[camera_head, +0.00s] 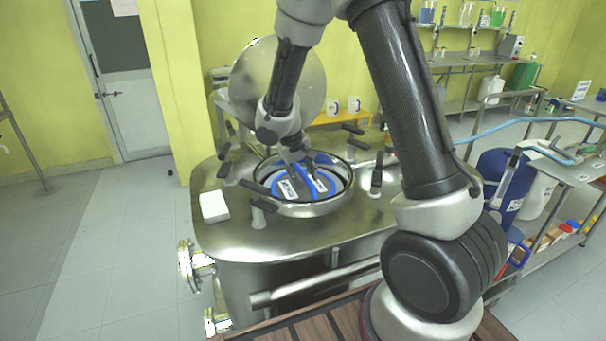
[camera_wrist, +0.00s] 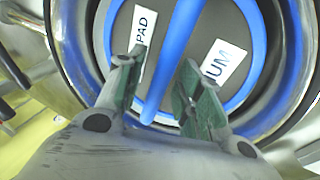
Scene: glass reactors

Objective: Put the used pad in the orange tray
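The pad I see is a dark round disc with a blue rim and a blue bar across it, lying in the reactor's round opening. It shows in the head view (camera_head: 297,193) and the wrist view (camera_wrist: 237,25). An orange tray-like surface (camera_head: 340,121) is behind the reactor, bearing two white items, partly hidden by my arm.
The steel reactor top (camera_head: 235,240) has several dark-handled clamps around the opening. The raised round lid (camera_head: 305,75) stands behind it. A white block (camera_head: 214,206) lies at the left. A blue drum (camera_head: 505,180) and shelves stand at the right. Open floor lies left.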

